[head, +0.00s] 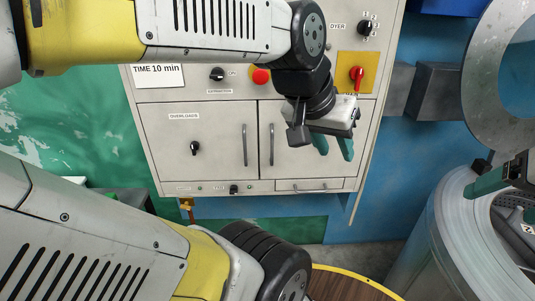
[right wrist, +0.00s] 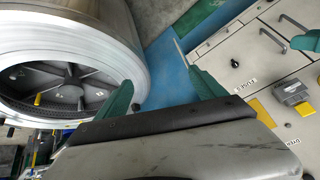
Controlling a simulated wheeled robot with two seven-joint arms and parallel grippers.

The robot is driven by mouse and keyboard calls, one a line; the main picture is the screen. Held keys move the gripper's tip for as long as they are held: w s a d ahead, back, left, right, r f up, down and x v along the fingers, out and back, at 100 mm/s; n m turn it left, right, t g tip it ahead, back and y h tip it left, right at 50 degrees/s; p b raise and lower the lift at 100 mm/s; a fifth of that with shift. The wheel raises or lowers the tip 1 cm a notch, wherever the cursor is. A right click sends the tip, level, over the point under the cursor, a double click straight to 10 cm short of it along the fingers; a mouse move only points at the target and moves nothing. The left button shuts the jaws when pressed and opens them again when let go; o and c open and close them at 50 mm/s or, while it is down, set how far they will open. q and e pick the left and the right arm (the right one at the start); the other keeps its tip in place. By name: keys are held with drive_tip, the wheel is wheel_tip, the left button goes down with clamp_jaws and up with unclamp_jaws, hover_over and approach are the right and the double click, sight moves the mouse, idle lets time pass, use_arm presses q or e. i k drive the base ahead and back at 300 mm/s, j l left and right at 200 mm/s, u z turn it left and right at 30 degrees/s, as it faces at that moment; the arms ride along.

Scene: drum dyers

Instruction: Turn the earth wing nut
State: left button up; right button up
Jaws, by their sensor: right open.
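A small brass-coloured fitting (head: 187,204) sits under the lower left edge of the grey control cabinet (head: 160,120) in the head view. It may be the earth wing nut, but it is too small to tell. My left gripper (head: 333,147) is in front of the cabinet's lower right door, apart from the fitting, with its green fingers spread and empty. My right gripper (head: 508,198) is at the right edge of the head view, by the drum. In the right wrist view its two green fingers (right wrist: 160,95) are wide apart with nothing between them.
A large metal drum (head: 455,235) stands at the lower right; its open, spoked mouth shows in the right wrist view (right wrist: 125,45). A round metal door ring (head: 480,75) is at the upper right. Cabinet handles (head: 271,145) and knobs stick out. A round wooden top (head: 340,287) is at the bottom.

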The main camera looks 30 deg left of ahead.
sight(186, 206)
drive_tip(key=u, duration=2.15)
drive_tip(key=i+j+z, duration=0.15)
drive_tip(key=i, duration=0.15)
drive_tip(key=i+j+z, duration=0.1)
drive_tip(key=i, duration=0.25)
drive_tip(key=k+j+u, duration=0.35)
drive_tip(key=j, duration=0.2)
